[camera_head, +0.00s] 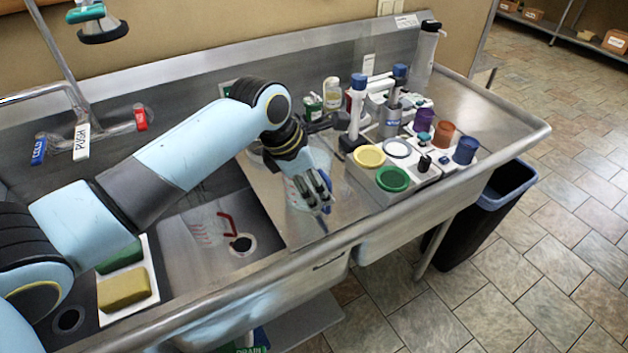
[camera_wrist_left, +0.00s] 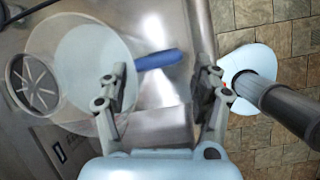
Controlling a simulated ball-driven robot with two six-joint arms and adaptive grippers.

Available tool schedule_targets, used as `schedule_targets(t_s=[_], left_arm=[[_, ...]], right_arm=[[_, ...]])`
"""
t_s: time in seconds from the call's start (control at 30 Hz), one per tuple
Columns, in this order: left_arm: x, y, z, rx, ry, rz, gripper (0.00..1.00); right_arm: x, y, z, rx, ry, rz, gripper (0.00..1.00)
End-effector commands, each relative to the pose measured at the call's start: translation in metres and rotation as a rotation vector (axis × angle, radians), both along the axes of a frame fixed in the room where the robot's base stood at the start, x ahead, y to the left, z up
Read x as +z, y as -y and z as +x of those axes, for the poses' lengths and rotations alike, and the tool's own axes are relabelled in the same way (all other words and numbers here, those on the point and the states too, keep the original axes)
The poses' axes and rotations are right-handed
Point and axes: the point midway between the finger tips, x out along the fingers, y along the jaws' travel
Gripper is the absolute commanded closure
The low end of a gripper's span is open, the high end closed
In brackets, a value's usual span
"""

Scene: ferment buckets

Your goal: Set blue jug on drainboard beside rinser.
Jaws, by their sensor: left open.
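In the left wrist view, a clear, see-through jug with a blue handle (camera_wrist_left: 158,59) stands on the steel surface (camera_wrist_left: 165,92). Its round body is at the left and its handle points right, toward the space between my fingers. My left gripper (camera_wrist_left: 163,85) is open, with one finger on each side of the handle's line; contact cannot be told. In the head view my left gripper (camera_head: 317,203) hangs over the steel drainboard (camera_head: 272,203) and hides most of the jug. A round star-patterned rinser (camera_wrist_left: 34,83) lies beside the jug in the wrist view. My right gripper is not in view.
A white rack (camera_head: 366,187) with yellow, green and coloured lids stands right of my gripper. Bottles and tools crowd behind it. The sink basin (camera_head: 200,240) opens to the left, with sponges (camera_head: 124,288) further left. The right-hand steel surface (camera_head: 490,110) is clear.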

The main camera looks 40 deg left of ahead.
Motion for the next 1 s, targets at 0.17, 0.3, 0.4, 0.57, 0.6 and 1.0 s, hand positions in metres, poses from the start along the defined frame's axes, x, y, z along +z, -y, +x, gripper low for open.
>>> schedule_targets(t_s=[0.17,0.3,0.4,0.57,0.6,1.0], left_arm=[[0.005,-0.001,-0.001,0.000,0.002,0.001,0.34],[0.024,-0.005,-0.009,-0.002,0.004,0.004,0.34],[0.046,-0.009,-0.018,-0.003,0.005,0.006,0.34],[0.079,-0.014,-0.031,-0.003,0.003,0.006,0.34],[0.086,-0.015,-0.034,-0.003,0.003,0.005,0.34],[0.112,-0.018,-0.045,0.000,0.000,0.000,0.34]], right_arm=[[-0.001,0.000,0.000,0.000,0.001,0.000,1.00],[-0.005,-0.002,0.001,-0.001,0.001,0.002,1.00],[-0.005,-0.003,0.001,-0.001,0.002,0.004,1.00],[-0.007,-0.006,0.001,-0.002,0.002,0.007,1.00],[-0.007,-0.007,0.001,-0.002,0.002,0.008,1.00],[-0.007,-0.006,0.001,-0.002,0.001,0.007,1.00]])
